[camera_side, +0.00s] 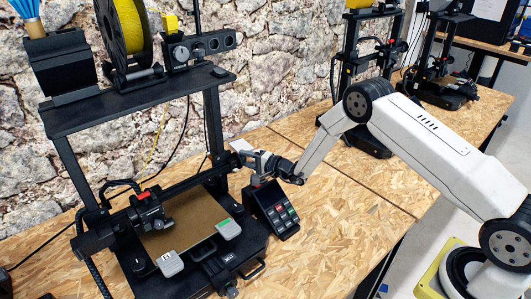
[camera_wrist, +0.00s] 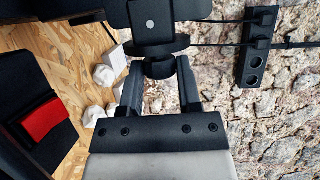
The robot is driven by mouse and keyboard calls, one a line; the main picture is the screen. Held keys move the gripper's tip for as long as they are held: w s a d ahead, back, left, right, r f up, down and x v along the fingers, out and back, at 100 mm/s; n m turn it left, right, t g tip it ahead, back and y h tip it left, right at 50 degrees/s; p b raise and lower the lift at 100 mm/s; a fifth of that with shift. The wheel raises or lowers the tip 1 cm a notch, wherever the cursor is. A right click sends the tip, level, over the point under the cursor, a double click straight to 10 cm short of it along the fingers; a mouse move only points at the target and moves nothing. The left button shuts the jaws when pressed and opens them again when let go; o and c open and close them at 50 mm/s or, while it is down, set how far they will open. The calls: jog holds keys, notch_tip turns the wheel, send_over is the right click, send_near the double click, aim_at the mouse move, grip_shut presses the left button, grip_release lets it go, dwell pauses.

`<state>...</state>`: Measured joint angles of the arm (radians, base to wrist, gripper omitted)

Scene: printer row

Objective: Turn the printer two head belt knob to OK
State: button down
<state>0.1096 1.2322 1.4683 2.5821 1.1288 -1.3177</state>
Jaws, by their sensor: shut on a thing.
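A black belt knob (camera_wrist: 160,68) sits at the end of a dark bracket in the wrist view. My gripper (camera_wrist: 160,78) has one finger on each side of it and is shut on it. In the side view my gripper (camera_side: 256,163) is at the right end of the crossbar of the nearest printer (camera_side: 190,190). The knob is hidden there by the gripper. No OK mark or knob pointer can be made out in either view. The printer's number cannot be read.
A black keypad (camera_side: 275,209) with coloured buttons stands just below my gripper. More printers (camera_side: 365,90) stand farther back along the wooden bench. A stone wall is behind. White lumps (camera_wrist: 104,75) and a red switch (camera_wrist: 43,119) show in the wrist view. The bench right of the keypad is clear.

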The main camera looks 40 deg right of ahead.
jog(key=shift+f+t+y, duration=0.1)
jog(key=shift+t+y, duration=0.2)
jog(key=shift+t, duration=0.1)
jog(key=shift+n, duration=0.3)
jog(key=shift+c, duration=1.4)
grip_release()
jog(key=shift+s, duration=0.1)
jog(key=shift+v, duration=3.8)
